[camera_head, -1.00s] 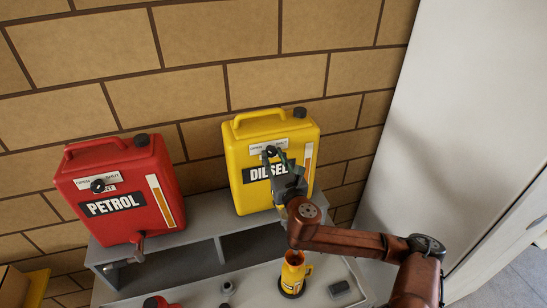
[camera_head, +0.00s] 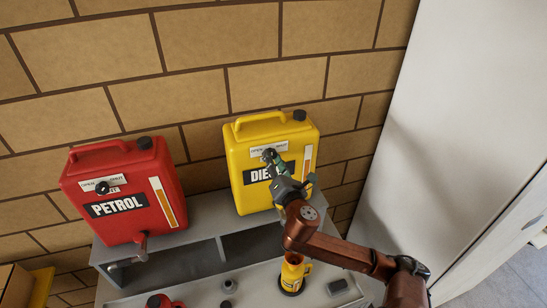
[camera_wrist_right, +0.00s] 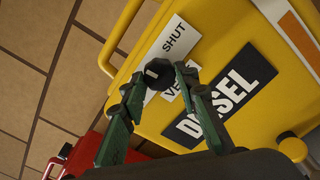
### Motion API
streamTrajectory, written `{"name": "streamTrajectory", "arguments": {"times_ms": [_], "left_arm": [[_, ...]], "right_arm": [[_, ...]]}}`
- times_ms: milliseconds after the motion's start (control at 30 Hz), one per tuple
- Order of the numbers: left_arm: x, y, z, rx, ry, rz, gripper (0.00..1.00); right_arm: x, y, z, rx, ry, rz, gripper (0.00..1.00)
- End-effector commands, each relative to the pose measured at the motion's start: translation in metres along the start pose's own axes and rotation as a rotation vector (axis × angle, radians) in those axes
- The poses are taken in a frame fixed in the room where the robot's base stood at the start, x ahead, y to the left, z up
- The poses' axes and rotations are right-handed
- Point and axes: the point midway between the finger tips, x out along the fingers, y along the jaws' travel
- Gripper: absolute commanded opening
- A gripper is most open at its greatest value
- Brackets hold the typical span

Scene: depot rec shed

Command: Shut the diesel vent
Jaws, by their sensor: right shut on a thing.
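The yellow diesel can (camera_head: 245,190) stands upright on the grey shelf (camera_head: 190,245); its black DIESEL label also shows in the right wrist view (camera_wrist_right: 220,97). Its dark round vent knob (camera_wrist_right: 159,74) sits on the white OPEN/SHUT plate (camera_wrist_right: 178,38), with a pale mark on its face. I cannot tell which word the mark points at. My right gripper (camera_head: 271,157) reaches the knob from the lower right. In the wrist view its green fingers (camera_wrist_right: 158,82) are closed on the knob from both sides. OPEN is hidden there. My left gripper is out of view.
A red petrol can (camera_head: 150,222) with its own vent knob (camera_head: 102,188) and tap (camera_head: 140,247) stands to the left. A small yellow jug (camera_head: 292,272) stands below the diesel can. A brick wall is behind; a pale panel (camera_head: 450,120) rises at right.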

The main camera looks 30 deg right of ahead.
Motion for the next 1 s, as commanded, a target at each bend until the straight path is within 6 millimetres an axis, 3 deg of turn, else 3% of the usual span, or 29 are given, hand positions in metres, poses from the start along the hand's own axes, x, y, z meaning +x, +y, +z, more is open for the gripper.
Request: {"name": "streamTrajectory", "arguments": {"times_ms": [600, 1000], "left_arm": [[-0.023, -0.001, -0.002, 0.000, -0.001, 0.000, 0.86], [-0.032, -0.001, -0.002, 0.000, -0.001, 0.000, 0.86]], "right_arm": [[0.000, 0.001, 0.001, 0.580, 0.000, -0.003, 0.04], [0.000, 0.001, 0.001, 0.830, -0.001, -0.002, 0.04]]}}
